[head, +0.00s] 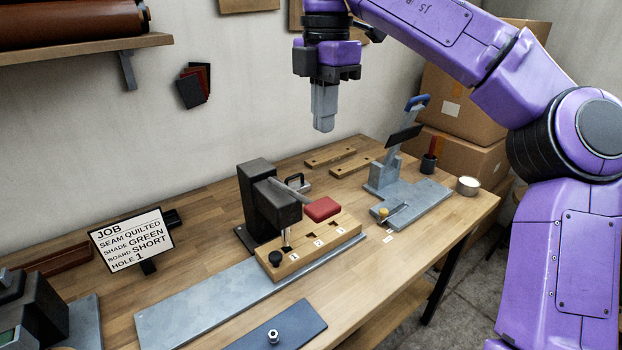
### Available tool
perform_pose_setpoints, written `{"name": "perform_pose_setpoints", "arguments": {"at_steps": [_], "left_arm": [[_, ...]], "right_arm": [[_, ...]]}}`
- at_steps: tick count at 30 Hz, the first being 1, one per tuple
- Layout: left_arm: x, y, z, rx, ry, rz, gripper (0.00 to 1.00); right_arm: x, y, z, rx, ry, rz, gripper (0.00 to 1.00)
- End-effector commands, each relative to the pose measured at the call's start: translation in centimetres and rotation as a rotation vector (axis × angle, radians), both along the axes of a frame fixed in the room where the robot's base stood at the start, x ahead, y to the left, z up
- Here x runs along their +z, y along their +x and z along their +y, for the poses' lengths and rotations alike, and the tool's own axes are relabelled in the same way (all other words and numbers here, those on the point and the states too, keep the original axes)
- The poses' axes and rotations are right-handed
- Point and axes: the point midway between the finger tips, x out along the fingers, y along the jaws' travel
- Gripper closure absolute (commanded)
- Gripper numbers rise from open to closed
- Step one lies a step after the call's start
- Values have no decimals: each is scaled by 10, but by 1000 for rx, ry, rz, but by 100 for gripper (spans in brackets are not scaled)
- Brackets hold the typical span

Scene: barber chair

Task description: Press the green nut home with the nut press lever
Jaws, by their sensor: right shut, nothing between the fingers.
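A dark press (262,205) stands mid-bench, with a grey lever arm ending in a red pad (322,208). Its plunger is over the left end of a wooden block (335,236) marked 1, 2 and 3. A second, grey press (384,175) with a blue-handled lever (416,103), raised, stands at the right. I cannot tell which is the nut press. No green nut is discernible; a silvery nut-like piece (273,336) sits on a dark blue mat (300,318). My right gripper (323,128) is shut and empty, pointing down above the bench, apart from both levers. My left gripper is out of view.
A job card (131,240) reads seam quilted, shade green, board short, hole 1. Two wooden strips (352,164), a dark cup (428,163) and a round tin (468,186) are at the back and right. Cardboard boxes (465,100) stand behind.

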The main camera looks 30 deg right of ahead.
Motion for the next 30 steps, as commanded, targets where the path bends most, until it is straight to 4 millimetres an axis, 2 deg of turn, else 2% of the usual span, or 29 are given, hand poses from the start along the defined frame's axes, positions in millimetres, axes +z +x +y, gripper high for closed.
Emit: {"name": "perform_pose_setpoints", "arguments": {"at_steps": [7, 11, 17, 24, 30], "left_arm": [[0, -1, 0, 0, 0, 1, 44], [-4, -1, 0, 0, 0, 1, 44], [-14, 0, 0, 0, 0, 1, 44], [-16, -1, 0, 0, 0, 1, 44], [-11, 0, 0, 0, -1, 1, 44]], "right_arm": [[-1, 0, -1, 0, -3, 0, 100], [-13, 0, -1, 3, -3, 2, 100], [-54, 0, -1, 4, -2, 3, 100], [-104, -1, -1, 4, -3, 3, 100], [-132, -1, -1, 3, -4, 1, 100]]}}
